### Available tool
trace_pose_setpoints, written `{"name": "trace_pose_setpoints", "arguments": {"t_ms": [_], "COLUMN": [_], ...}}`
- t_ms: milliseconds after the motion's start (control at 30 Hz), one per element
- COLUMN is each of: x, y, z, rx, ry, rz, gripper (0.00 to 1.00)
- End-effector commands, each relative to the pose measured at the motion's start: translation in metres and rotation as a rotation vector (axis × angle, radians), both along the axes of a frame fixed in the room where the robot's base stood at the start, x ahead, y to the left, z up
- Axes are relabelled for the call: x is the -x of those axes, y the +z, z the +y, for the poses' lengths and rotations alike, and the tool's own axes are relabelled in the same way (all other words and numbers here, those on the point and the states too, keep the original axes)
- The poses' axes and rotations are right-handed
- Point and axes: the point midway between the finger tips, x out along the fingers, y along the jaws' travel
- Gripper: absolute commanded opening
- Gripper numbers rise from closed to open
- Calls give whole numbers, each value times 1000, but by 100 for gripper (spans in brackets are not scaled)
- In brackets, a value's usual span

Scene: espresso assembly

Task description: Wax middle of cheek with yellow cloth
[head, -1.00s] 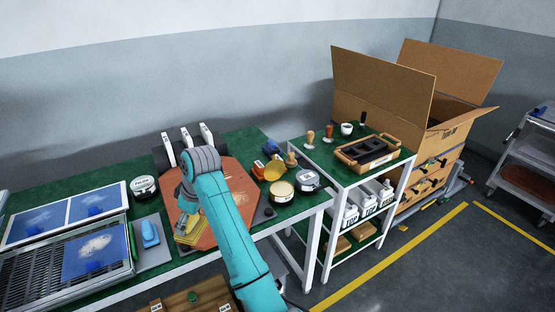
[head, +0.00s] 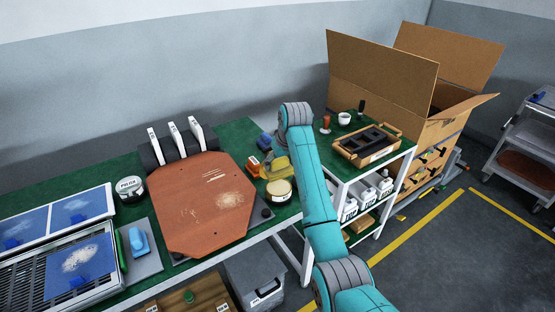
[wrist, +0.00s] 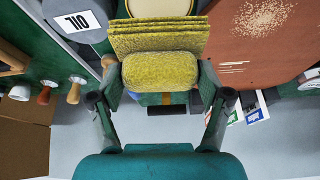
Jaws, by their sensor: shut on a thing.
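My gripper (wrist: 158,82) is shut on the folded yellow cloth (wrist: 158,42), with a finger at each side of it. In the head view the cloth (head: 277,167) is just right of the cheek, close to the round cream-topped tin (head: 279,191); whether they touch is unclear. The tin (wrist: 160,7) also shows beyond the cloth in the wrist view. My arm hides part of the bench on the right.
A white-labelled rack (head: 175,140) stands behind the cheek. A round tin (head: 130,188) and a blue brush-like block (head: 139,242) are to its left. An oil container (wrist: 76,18) is beside the cream-topped tin. A cart with a tray (head: 367,148) stands to the right.

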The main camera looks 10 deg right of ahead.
Motion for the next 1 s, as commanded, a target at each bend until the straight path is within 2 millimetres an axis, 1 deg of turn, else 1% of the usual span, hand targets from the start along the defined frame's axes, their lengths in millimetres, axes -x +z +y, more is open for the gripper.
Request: {"name": "trace_pose_setpoints", "arguments": {"t_ms": [400,600,800,1000], "x": [1,0,0,0], "y": [-38,-52,-57,-58], "z": [1,1,1,1], "rx": [0,0,0,0], "ry": [2,4,3,3], "rz": [2,2,0,0], "gripper": [49,49,49,49]}}
